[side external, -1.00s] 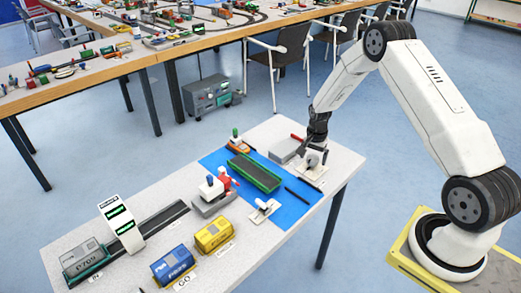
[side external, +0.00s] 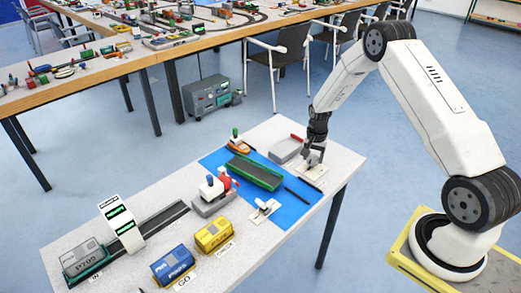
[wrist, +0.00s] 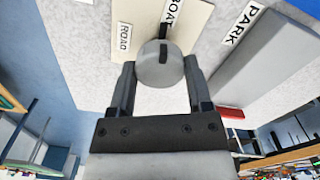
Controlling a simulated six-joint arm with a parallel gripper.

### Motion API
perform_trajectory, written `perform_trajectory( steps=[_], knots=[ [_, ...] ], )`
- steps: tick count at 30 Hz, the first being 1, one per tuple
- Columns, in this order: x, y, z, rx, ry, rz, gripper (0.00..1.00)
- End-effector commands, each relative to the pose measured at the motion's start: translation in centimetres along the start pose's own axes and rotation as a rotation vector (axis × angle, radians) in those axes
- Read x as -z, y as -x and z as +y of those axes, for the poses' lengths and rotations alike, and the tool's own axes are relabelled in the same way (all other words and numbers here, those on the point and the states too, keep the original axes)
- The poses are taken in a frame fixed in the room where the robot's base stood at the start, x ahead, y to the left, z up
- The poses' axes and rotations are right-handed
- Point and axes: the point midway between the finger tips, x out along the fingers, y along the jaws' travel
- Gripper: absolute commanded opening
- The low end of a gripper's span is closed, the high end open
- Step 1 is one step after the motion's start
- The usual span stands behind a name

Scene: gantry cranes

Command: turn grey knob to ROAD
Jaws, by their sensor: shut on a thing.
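The grey knob (wrist: 160,68) is round, with a black pointer mark, and sits on a cream plate (wrist: 185,35). In the wrist view the mark points up toward the BOAT label (wrist: 174,14). The ROAD label (wrist: 124,36) is left of the knob. My gripper (wrist: 160,80) has one finger on each side of the knob and is shut on it. In the side view my gripper (side external: 311,160) is down at the plate (side external: 313,172) near the table's right end, and it largely hides the knob.
A grey block (wrist: 265,65) lies beside the plate, near the PARK label (wrist: 243,23). In the side view a grey tray (side external: 286,149) stands left of my gripper. A black bar (side external: 304,191) and a blue mat (side external: 290,208) lie nearby.

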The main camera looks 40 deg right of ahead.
Motion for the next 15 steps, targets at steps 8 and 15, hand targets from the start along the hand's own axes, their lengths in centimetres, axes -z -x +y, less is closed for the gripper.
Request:
perform_trajectory(
  steps=[8, 15],
  knots=[
    [-0.06, -0.02, 0.01, -0.001, 0.221, -0.002, 0.05],
    [-0.08, -0.03, 0.0, -0.001, 0.449, -0.003, 0.05]
  ],
)
